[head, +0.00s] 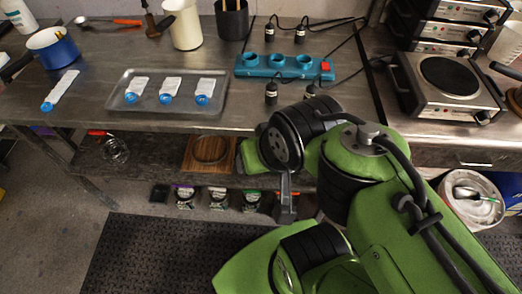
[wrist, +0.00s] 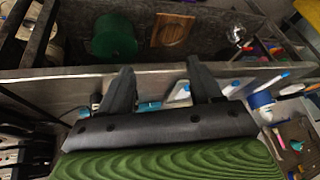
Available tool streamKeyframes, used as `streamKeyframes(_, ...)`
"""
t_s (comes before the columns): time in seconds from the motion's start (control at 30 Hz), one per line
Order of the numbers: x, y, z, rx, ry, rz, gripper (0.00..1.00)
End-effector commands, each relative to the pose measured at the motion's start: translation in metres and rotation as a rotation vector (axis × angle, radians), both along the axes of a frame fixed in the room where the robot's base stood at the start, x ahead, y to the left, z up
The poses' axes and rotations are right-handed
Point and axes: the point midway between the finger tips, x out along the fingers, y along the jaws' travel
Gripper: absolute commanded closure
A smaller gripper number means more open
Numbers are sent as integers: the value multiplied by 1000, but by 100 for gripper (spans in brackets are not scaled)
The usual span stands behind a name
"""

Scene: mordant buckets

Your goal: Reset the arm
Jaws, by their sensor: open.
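My green arm reaches in from the lower right of the head view. My gripper shows there only in part, as a grey finger (head: 286,195) in front of the bench's near edge. In the wrist view my gripper (wrist: 158,80) has its two dark fingers spread apart, with nothing between them but the bench edge beyond. The bench (head: 90,98) has a metal top. A metal tray (head: 120,104) on it holds three white tubes with blue caps. A fourth tube (head: 61,90) lies on the bench left of the tray.
A teal power strip (head: 284,66) with black cables lies right of the tray. Several hot plates (head: 449,78) stand at the right. A blue pot (head: 54,54) is at the left. A wooden board (head: 203,154) lies on the lower shelf. A white bucket (head: 471,196) stands at lower right.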

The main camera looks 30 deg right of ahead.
Motion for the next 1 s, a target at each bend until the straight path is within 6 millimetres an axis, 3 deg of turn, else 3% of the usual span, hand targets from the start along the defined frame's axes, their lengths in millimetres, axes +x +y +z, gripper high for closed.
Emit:
streamKeyframes(0.13,-22,4,8,-114,-24,202,36)
streamKeyframes(0.47,-24,4,13,-124,-24,219,36)
streamKeyframes(0.57,-24,4,32,-124,-24,218,36)
streamKeyframes(0.8,-24,4,110,-124,-24,218,36)
streamKeyframes(1.0,-23,4,118,-124,-25,217,36)
